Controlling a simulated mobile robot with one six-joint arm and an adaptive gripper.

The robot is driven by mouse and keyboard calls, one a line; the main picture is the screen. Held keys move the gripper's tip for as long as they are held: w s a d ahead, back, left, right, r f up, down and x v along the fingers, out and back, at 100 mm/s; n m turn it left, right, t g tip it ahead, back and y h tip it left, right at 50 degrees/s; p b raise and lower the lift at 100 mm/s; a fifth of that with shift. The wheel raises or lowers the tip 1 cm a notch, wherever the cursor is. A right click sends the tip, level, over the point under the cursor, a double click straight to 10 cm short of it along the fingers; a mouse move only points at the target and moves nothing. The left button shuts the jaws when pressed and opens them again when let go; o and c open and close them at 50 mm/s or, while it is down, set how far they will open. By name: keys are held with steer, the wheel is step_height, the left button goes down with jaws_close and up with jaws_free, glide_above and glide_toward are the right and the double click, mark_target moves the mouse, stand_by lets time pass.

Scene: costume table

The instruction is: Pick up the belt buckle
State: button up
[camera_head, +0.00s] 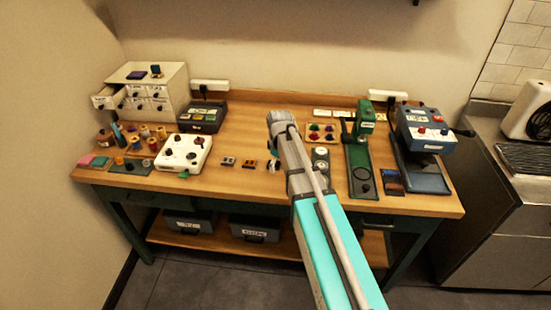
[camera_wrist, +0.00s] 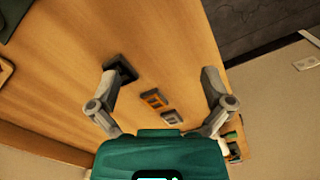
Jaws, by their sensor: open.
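Three small flat buckle-like pieces lie in a row on the wooden table. In the wrist view these are a black square piece (camera_wrist: 123,69), an orange-and-dark piece (camera_wrist: 154,99) and a grey piece (camera_wrist: 171,117). The grey piece (camera_head: 228,161) and the orange one (camera_head: 249,164) also show in the head view. I cannot tell which one is the belt buckle. My gripper (camera_wrist: 160,74) is open and empty above the row. Its left finger is in front of part of the black piece, and the orange and grey pieces show between the fingers. In the head view my arm hides most of the gripper.
A white box with knobs (camera_head: 184,153) stands left of the row. A green press (camera_head: 362,160) and a blue machine (camera_head: 424,131) stand to the right. Round pale discs (camera_head: 320,165) lie right of my arm. The front table strip below the row is clear.

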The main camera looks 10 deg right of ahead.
steer(key=w+r+n+p, duration=0.3)
steer(key=w+r+n, duration=0.1)
steer(key=w, duration=0.6)
steer(key=shift+w+r+n+p, duration=0.3)
steer(key=shift+w+r+n, duration=0.1)
steer(key=shift+n, duration=0.2)
steer(key=shift+f, duration=0.2)
step_height(320, 180, down, 8)
steer(key=b, duration=0.8)
steer(key=shift+f+b, duration=0.15)
steer(key=shift+b, duration=0.2)
steer(key=shift+f, duration=0.15)
steer(key=shift+s+d+f+b, duration=0.1)
steer(key=shift+f+b, duration=2.35)
steer(key=shift+b, duration=0.15)
steer(key=c, duration=1.2)
